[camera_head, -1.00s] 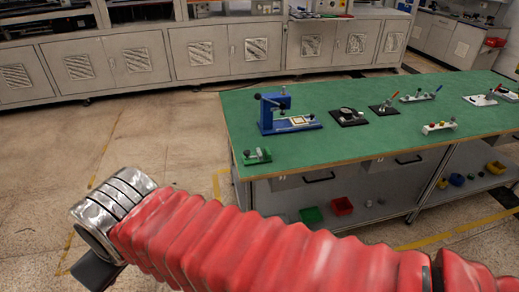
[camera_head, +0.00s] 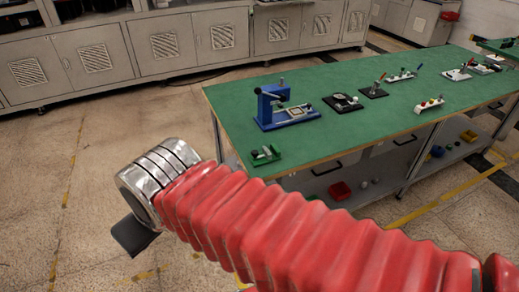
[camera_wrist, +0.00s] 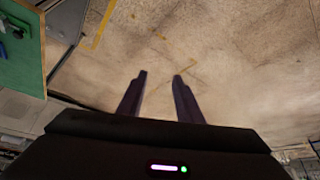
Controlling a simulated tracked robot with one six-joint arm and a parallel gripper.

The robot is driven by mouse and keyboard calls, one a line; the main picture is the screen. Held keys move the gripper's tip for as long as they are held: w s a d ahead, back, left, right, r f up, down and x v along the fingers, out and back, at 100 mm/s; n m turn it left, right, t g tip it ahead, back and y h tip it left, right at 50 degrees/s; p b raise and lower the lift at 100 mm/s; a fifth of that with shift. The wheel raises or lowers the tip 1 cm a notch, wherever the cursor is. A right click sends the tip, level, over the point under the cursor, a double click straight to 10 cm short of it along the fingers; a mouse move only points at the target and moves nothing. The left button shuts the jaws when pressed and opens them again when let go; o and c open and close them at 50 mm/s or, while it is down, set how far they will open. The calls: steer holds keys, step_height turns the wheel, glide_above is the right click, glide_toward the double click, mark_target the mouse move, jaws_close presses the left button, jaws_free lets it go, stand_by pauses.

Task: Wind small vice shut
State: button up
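A small green vice (camera_head: 265,155) sits at the near left corner of the green-topped bench (camera_head: 330,140). Its jaws and handle are too small to read. My gripper shows in the wrist view (camera_wrist: 159,80) with its two dark fingers apart and nothing between them, over bare floor. In the head view only a dark part of it shows beyond the metal wrist, left of the bench and apart from the vice. In the wrist view the bench edge (camera_wrist: 40,70) is at the far left, with small green and blue parts on it, cut off by the frame.
A blue press (camera_head: 270,108) stands behind the vice. Black fixtures (camera_head: 342,102) and a white rack (camera_head: 429,105) lie farther right on the bench. Grey cabinets (camera_head: 160,45) line the back. The floor left of the bench is clear.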

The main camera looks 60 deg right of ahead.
steer(key=shift+w, duration=0.25)
steer(key=shift+w+d, duration=0.1)
